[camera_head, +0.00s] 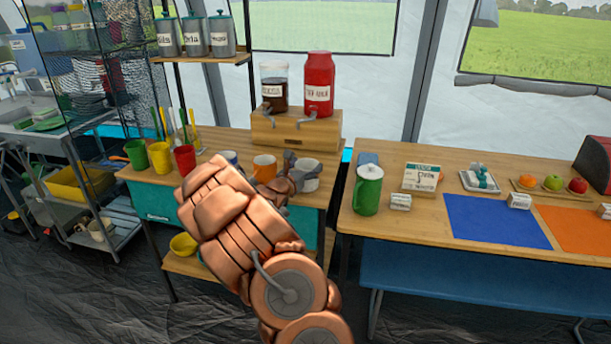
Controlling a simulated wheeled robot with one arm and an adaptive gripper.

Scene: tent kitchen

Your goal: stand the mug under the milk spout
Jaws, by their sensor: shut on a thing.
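A red dispenser (319,85) with a white label, too small to read surely, stands on a wooden box (293,131) at the back of the left table. Its small grey spout (303,115) sticks out at the lower left front. Beside it is a clear dispenser (274,88) with dark liquid and its own spout. My gripper (294,173) is shut on a white mug (311,176), in front of and below the box. The mug looks upright; my fingers hide its left side. I cannot tell whether it touches the table.
Red (185,158), yellow (160,156) and green (137,154) cups stand further left. A green jug (368,190) stands on the right table, across a gap.

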